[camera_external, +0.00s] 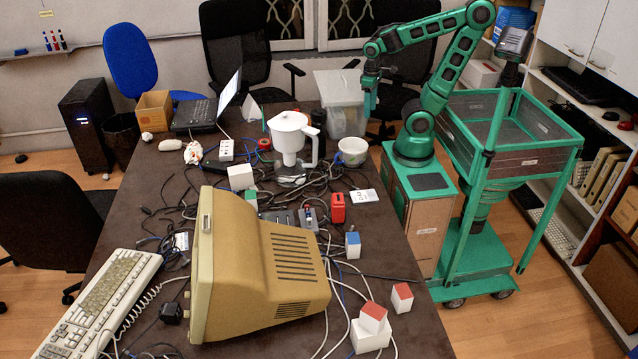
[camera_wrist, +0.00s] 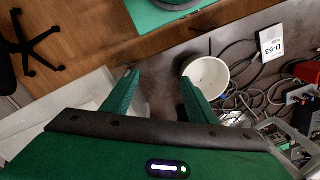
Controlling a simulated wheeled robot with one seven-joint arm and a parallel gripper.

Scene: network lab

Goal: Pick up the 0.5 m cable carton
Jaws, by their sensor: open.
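Several small cartons stand on the dark table; I cannot read their lengths, so I cannot tell which is the 0.5 m cable carton. A red-topped carton (camera_external: 402,298) stands at the front right. Another red-topped carton (camera_external: 373,317) sits tilted on a white box (camera_external: 369,338). A blue-topped carton (camera_external: 353,245) stands right of the monitor. My gripper (camera_external: 371,97) is open and empty, raised at the table's far right, away from these cartons. In the wrist view its fingers (camera_wrist: 160,80) have nothing between them.
A white bowl (camera_external: 352,151) is near my gripper and shows beside the right finger in the wrist view (camera_wrist: 207,77).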

